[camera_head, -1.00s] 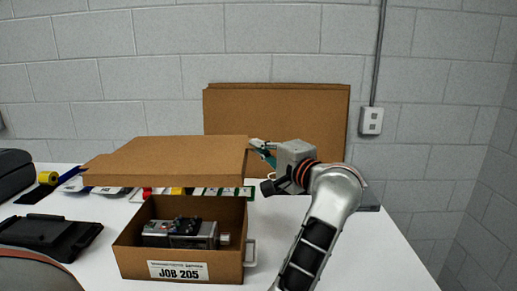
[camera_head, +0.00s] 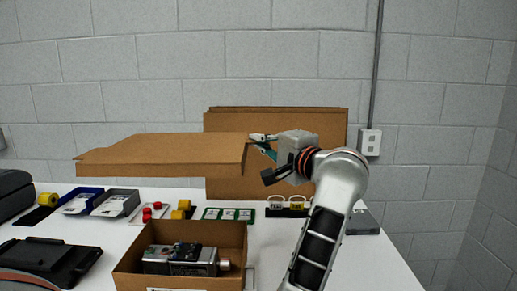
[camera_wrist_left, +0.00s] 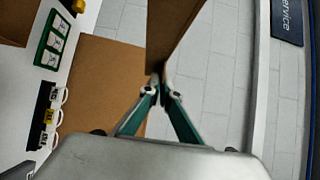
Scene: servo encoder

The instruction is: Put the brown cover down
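The brown cover (camera_head: 165,153) is a shallow cardboard lid, held in the air above and behind the open brown box (camera_head: 128,263) in the head view. A clear gap separates it from the box rim. My left gripper (camera_head: 260,142) is at the cover's right end. In the left wrist view its two teal fingers (camera_wrist_left: 160,82) close on the edge of the cover (camera_wrist_left: 172,30). The box holds a grey metal motor-like part (camera_head: 185,260). My right gripper is not in view.
Brown cardboard sheets (camera_head: 320,125) lean against the wall. A black case (camera_head: 45,262) is at left.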

